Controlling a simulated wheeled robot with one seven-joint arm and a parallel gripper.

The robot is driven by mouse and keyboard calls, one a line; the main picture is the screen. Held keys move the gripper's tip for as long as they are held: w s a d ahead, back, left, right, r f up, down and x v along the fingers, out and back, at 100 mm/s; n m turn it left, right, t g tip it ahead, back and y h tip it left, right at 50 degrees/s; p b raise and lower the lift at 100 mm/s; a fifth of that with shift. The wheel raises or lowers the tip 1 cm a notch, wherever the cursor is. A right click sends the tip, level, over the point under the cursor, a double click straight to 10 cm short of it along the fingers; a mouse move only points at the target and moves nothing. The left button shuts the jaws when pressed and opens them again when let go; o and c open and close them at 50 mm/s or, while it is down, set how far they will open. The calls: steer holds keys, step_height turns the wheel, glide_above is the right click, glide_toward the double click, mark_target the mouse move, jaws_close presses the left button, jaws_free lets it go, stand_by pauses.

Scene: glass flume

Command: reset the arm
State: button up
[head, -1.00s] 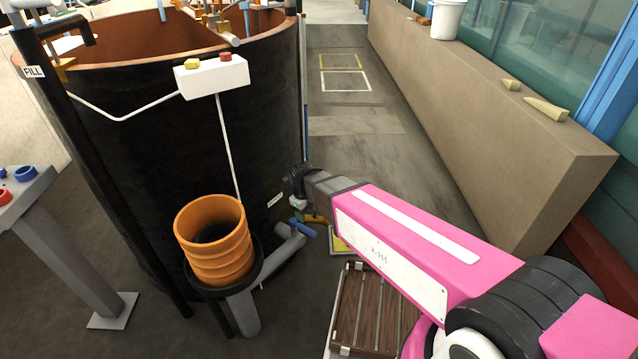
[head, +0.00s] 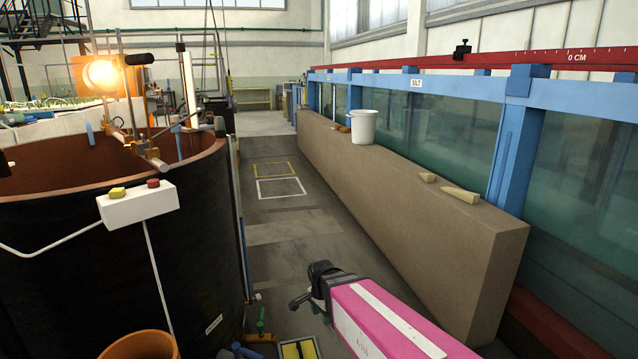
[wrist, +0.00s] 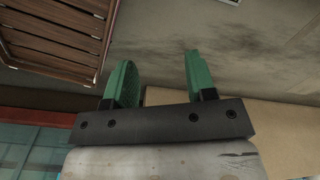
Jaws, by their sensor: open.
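My arm, with a pink link, reaches in from the bottom right of the head view. Its dark wrist end is near the lower middle, over the floor between the black tank (head: 110,260) and the beige wall (head: 430,210). In the wrist view my gripper (wrist: 157,80) shows two green fingers spread apart with nothing between them. Bare grey floor lies beyond the fingertips. The fingers cannot be made out clearly in the head view.
A slatted wooden crate (wrist: 60,35) is at the upper left of the wrist view. An orange ringed tube (head: 140,346) stands by the tank. A white bucket (head: 363,127) and wedges (head: 460,195) rest on the wall.

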steer(key=s+d+r+n, duration=0.2)
steer(key=d+n, duration=0.8)
steer(key=d, duration=0.8)
steer(key=shift+s+r, duration=0.2)
steer(key=shift+s, duration=0.1)
